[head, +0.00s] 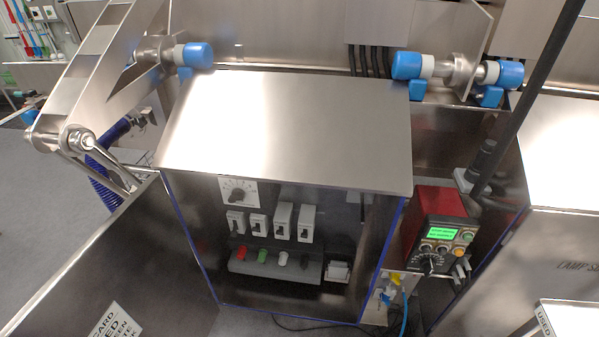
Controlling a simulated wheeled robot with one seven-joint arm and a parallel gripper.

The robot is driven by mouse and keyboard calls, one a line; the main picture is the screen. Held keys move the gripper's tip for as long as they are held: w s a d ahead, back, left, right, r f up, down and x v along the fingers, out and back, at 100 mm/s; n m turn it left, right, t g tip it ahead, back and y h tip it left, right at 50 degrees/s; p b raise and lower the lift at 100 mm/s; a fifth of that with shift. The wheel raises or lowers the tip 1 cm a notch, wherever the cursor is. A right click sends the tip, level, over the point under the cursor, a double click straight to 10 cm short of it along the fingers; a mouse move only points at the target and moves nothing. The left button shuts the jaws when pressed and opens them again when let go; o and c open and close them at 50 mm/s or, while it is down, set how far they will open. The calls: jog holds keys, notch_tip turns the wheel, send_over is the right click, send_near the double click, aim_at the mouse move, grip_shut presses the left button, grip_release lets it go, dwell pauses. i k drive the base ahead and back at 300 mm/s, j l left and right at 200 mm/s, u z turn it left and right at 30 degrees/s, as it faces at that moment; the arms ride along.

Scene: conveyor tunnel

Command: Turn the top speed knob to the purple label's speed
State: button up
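A black knob on a white dial plate (238,191) is at the upper left inside a steel cabinet (285,130). It is the highest knob in the cabinet; its pointer and scale marks are too small to read. A red control box (440,226) at the right has a green display (442,233), small coloured buttons and a black dial knob (428,264) low on its face. I cannot tell which knob is the top speed knob. I see no purple label. My gripper is not in view.
Inside the cabinet are several breakers (283,222) and a grey strip with coloured knobs (275,264). The sloped hood overhangs them. Steel panels (90,260) stand left, a dark pole (520,110) right. Blue-capped rollers (406,66) are behind.

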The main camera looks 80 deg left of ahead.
aim_at(238, 195)
jog(key=u, duration=2.9)
jog(key=k+l+u, duration=0.1)
jog(key=u, duration=0.15)
jog(key=k+l+u, duration=0.1)
jog(key=u, duration=0.2)
